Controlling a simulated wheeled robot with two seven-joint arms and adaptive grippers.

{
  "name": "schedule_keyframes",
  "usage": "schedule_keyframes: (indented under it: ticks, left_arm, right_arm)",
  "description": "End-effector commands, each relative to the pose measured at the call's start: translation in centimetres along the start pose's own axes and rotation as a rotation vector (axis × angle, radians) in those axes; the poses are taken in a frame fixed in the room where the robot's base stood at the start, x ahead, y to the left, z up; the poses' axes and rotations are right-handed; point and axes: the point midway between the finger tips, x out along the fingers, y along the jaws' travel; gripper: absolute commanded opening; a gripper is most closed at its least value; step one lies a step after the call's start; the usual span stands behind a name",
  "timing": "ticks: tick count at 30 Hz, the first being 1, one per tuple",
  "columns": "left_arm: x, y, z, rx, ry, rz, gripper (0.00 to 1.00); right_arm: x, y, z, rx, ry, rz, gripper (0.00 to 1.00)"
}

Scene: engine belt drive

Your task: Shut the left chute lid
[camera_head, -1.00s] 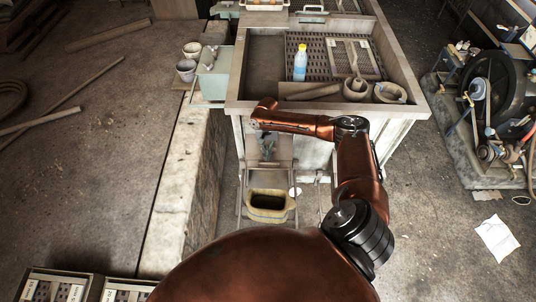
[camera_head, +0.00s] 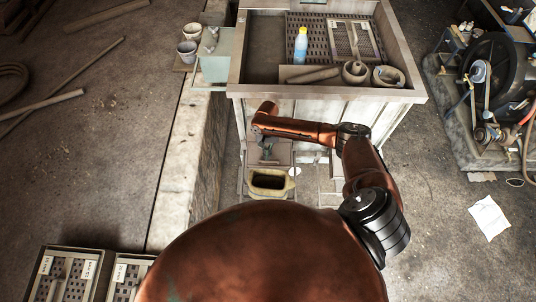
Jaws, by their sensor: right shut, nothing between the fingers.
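My right gripper (camera_head: 267,152) hangs down in front of the bench, at the end of my copper-coloured right arm. It is small and dark in the picture; its fingers are shut and empty. A grey-brown panel (camera_head: 283,150) shows just behind and beside it, at the left chute under the bench front. I cannot tell whether this panel is the lid, how far the lid stands open, or whether the fingers touch it. A yellowish bucket (camera_head: 286,184) stands on the floor just below the gripper. My left gripper is out of view.
The wooden bench (camera_head: 345,97) holds a bottle (camera_head: 301,45), a perforated plate and bowls. A stone ledge (camera_head: 180,170) runs along the left. An engine with a belt wheel (camera_head: 500,75) stands at the right. Paper (camera_head: 489,218) lies on the open right floor; trays (camera_head: 62,272) are lower left.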

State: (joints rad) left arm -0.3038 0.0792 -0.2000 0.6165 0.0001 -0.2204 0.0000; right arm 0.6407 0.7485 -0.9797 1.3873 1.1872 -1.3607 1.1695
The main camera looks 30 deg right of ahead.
Motion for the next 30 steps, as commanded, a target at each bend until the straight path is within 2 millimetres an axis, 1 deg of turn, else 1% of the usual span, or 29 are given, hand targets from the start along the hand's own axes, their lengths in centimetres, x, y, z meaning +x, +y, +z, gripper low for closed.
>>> schedule_keyframes:
  ticks: [5, 8, 18, 23, 27, 30]
  left_arm:
    - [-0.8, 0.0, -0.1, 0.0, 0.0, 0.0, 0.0]
    - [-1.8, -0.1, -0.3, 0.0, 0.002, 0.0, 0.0]
    - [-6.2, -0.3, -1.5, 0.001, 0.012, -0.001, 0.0]
    - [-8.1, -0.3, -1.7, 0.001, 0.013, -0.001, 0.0]
    - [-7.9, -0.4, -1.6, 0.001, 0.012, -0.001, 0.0]
    - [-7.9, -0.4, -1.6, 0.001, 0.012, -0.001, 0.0]
  right_arm:
    - [-0.8, 0.1, 0.1, 0.001, 0.0, 0.0, 0.0]
    - [-1.7, 0.1, 0.1, 0.001, 0.0, 0.0, 0.0]
    - [-6.2, 0.4, 0.3, 0.004, 0.001, 0.0, 0.0]
    - [-8.1, 0.5, 0.4, 0.004, 0.001, 0.0, 0.0]
    - [-9.4, 0.1, 0.4, -0.003, 0.001, 0.001, 0.0]
    - [-9.8, 0.1, 0.4, -0.004, 0.0, 0.001, 0.0]
